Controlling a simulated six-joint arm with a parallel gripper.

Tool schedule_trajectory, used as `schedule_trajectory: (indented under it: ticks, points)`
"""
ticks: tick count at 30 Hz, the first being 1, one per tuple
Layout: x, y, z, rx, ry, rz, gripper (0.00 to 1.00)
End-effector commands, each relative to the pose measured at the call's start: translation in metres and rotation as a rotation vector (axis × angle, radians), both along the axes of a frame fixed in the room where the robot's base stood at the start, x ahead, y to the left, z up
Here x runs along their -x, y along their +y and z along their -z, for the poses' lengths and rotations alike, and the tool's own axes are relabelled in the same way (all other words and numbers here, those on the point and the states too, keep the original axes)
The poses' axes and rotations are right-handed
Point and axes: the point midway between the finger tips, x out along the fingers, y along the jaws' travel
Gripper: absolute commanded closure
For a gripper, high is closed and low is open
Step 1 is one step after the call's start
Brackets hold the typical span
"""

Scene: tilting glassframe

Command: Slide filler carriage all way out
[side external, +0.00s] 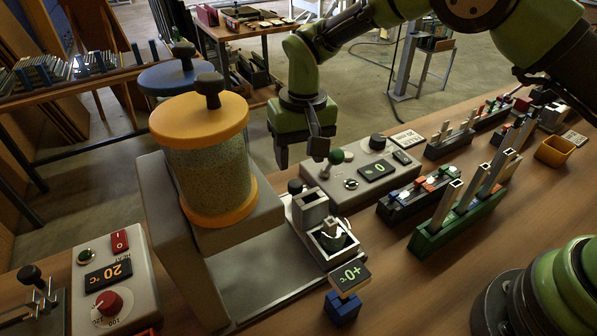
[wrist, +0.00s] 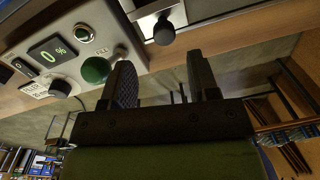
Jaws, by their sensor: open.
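The filler carriage (side external: 312,212) is a grey metal block with a square opening on a metal base. A black knob (side external: 296,187) stands at its back end. In the wrist view the black knob (wrist: 163,31) shows beyond the fingertips, near the carriage's pale metal. My gripper (side external: 302,152) points down above and behind the knob, apart from it. In the wrist view my gripper (wrist: 160,65) has its two fingers spread with nothing between them. A filler hopper (side external: 212,165) with orange caps and grainy contents stands left of the carriage.
A control box (side external: 372,178) with a green-knobbed lever (side external: 336,157) stands close to my right finger. A small display (side external: 349,277) on a blue block stands in front of the carriage. A green rack (side external: 458,222) holds square tubes at right. A heater box (side external: 112,280) is at left.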

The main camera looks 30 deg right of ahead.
Motion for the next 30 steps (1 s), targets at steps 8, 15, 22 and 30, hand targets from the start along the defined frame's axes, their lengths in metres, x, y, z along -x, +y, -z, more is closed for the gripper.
schedule_trajectory:
  ticks: [8, 15, 22, 30]
  points:
    - [0.000, -0.002, -0.034, 0.000, -0.001, 0.001, 0.45]
    - [0.000, -0.002, -0.036, 0.000, 0.001, 0.001, 0.45]
    - [0.000, -0.003, -0.037, -0.001, -0.001, 0.002, 0.45]
    - [0.016, -0.028, -0.106, -0.052, -0.091, 0.035, 0.45]
